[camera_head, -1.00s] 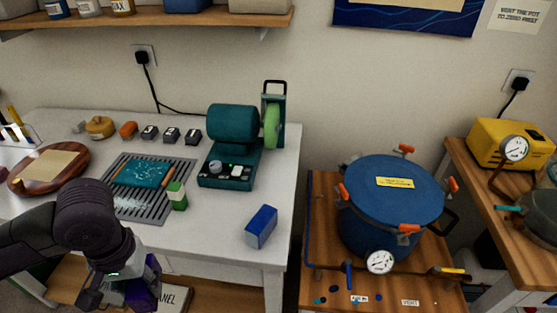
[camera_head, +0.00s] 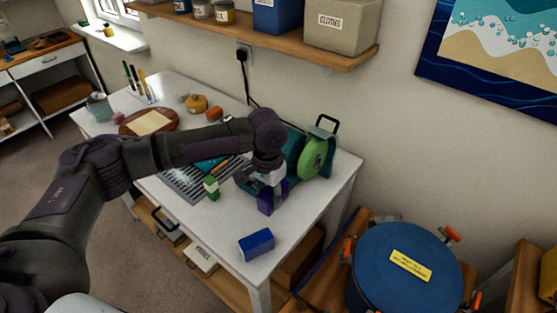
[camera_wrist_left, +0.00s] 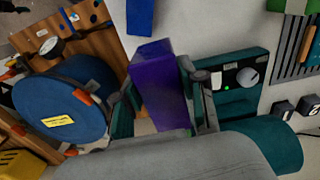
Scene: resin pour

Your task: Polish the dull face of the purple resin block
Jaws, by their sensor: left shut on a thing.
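The purple resin block (camera_head: 267,203) is in my left gripper (camera_head: 268,183), above the right part of the white table. In the left wrist view the purple block (camera_wrist_left: 160,88) sits between the two fingers of my left gripper (camera_wrist_left: 162,108). I cannot tell which face is dull. The polishing machine has a green wheel (camera_head: 315,157) just right of and behind the gripper; my arm hides much of its teal body. In the left wrist view its control panel (camera_wrist_left: 238,82) shows a dial and a lit green lamp. My right gripper is not in view.
A blue block (camera_head: 256,244) lies near the table's front right edge. A green-and-white bottle (camera_head: 211,187) stands by the slotted tray (camera_head: 180,184). A blue pressure pot (camera_head: 385,280) is at lower right. A shelf (camera_head: 255,37) hangs above. Table around the blue block is clear.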

